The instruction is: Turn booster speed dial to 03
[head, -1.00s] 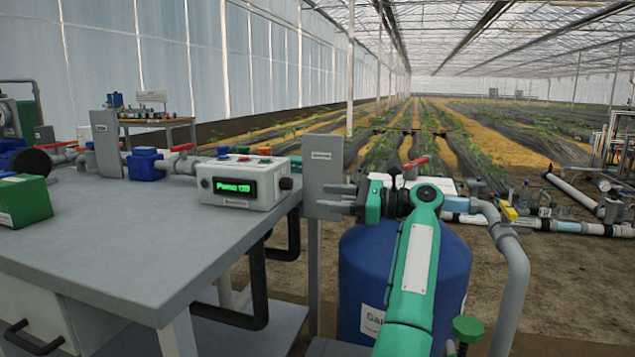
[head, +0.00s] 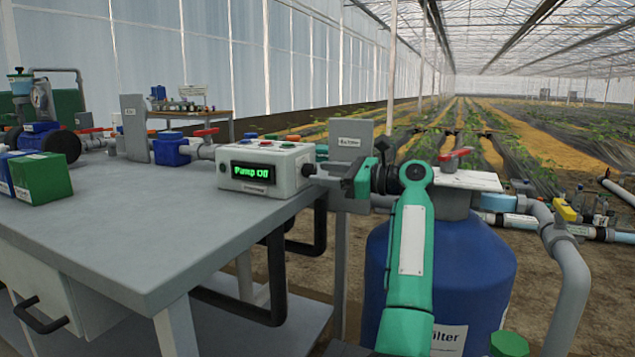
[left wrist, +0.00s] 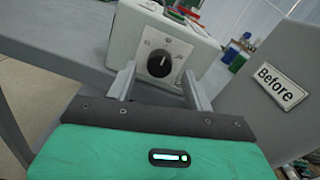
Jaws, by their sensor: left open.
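The booster control box (head: 265,168) is white with a green-lit display (head: 253,172) beginning with "Pump". The black speed dial (left wrist: 158,65) sits on a pale plate on the box's end face in the left wrist view. Small markings surround its upper part, too small to read surely. My left gripper (head: 330,177) is open at the box's right end. In the left wrist view its two fingers (left wrist: 158,78) lie left and right of the dial, with the dial showing between them. Contact is not visible. My right gripper is not in view.
The box stands on a grey bench (head: 120,235). A grey upright plate (head: 351,140) stands close behind my left gripper, and a sign reading "Before" (left wrist: 283,88) shows in the wrist view. A blue tank (head: 440,275) is below my arm. Green box (head: 40,178) at left.

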